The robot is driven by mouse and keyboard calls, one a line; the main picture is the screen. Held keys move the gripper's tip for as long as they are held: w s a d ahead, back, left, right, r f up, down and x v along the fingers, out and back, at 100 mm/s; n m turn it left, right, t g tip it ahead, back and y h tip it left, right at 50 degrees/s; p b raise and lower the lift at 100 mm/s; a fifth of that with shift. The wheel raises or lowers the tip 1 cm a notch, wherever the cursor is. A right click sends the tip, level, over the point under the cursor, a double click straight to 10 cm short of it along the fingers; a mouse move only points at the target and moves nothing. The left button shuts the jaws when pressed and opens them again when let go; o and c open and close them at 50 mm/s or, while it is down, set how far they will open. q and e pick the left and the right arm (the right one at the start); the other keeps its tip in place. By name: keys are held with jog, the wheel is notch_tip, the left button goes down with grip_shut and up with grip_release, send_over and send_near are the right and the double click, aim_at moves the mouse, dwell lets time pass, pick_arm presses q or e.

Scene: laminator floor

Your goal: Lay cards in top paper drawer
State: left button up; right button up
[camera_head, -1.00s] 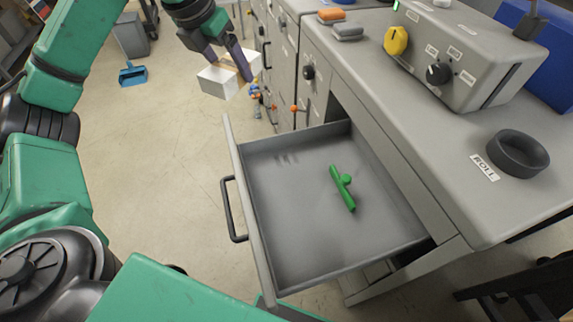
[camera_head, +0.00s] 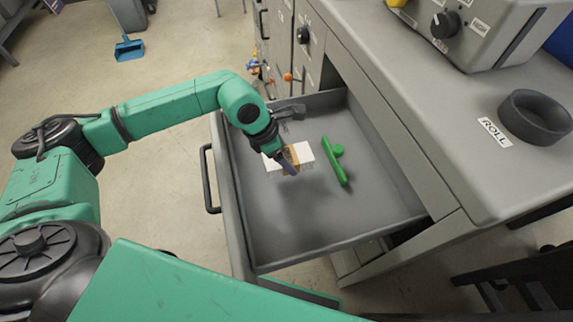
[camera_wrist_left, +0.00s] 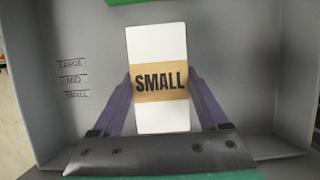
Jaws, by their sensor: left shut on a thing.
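A white stack of cards with a tan band reading "SMALL" (camera_wrist_left: 160,110) is between the fingers of my left gripper (camera_wrist_left: 162,95) in the left wrist view. My left gripper (camera_head: 289,160) is shut on the cards (camera_head: 304,152), which are inside the open grey drawer (camera_head: 285,238) in the head view. Whether the cards touch the drawer floor I cannot tell. Lettering "LARGE", "MID" and "SMALL" marks the drawer floor in the left wrist view. My right gripper is not in view.
A green rod-shaped object (camera_head: 335,163) lies in the drawer, just right of the cards. The grey worktop (camera_head: 425,110) overhangs the drawer's right side and bears a dark ring (camera_head: 535,118) beside a "ROLL" label. The drawer's near part is clear.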

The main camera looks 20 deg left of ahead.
pick_arm(q)
notch_tip(320, 180, down, 5)
jog(key=shift+d+f, duration=0.1)
jog(key=shift+f, duration=0.1)
jog(key=shift+w, duration=0.1)
jog(key=shift+f, duration=0.15)
jog(key=o, duration=1.2)
jog(key=shift+f, duration=0.1)
jog(key=shift+c, duration=0.2)
jog(key=o, duration=0.3)
jog(key=shift+r+p, duration=0.3)
jog(key=shift+a+r, duration=0.2)
jog(key=shift+r, duration=0.1)
jog(key=b+v, duration=0.1)
jog(key=v, duration=1)
jog(key=shift+r+b, duration=0.15)
jog(key=shift+b, duration=0.15)
